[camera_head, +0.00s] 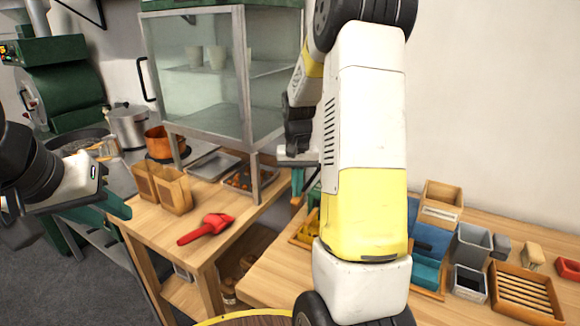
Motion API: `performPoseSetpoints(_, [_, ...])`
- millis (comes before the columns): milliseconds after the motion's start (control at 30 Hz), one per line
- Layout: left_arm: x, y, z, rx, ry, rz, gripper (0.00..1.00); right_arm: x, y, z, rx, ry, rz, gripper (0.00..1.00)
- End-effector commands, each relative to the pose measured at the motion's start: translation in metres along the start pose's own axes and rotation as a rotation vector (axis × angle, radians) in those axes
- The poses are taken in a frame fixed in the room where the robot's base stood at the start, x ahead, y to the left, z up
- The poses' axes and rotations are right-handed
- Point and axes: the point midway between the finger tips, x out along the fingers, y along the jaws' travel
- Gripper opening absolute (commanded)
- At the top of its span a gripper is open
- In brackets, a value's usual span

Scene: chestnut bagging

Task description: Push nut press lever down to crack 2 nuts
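No nut press lever can be made out clearly. Part of a wooden tray (301,240) with yellow pieces shows beside my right arm, which hides much of the right table. No nuts can be told apart there. My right gripper (298,184) points down behind my arm, above the left end of that table; a small red part shows just below it. Its fingers are partly hidden. My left gripper (117,206) has green fingers and is at the left, beside the left table's edge. Its finger gap cannot be made out, and nothing is seen held.
A glass-sided cabinet (197,75) stands behind. The right table holds a slatted wooden tray (525,291), grey bins (471,244) and a blue container (430,241). Pots (129,126) stand back left.

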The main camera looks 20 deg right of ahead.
Motion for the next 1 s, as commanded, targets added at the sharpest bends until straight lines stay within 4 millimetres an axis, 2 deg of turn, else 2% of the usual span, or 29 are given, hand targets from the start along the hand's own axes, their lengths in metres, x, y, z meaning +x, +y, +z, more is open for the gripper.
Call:
performPoseSetpoints(533, [0.000,0.000,0.000,0.000,0.000,0.000,0.34,0.004,0.000,0.001,0.000,-0.002,0.000,0.00])
performPoseSetpoints(1000, [0.000,0.000,0.000,0.000,0.000,0.000,0.34,-0.051,0.002,-0.005,0.001,0.002,-0.001,0.00])
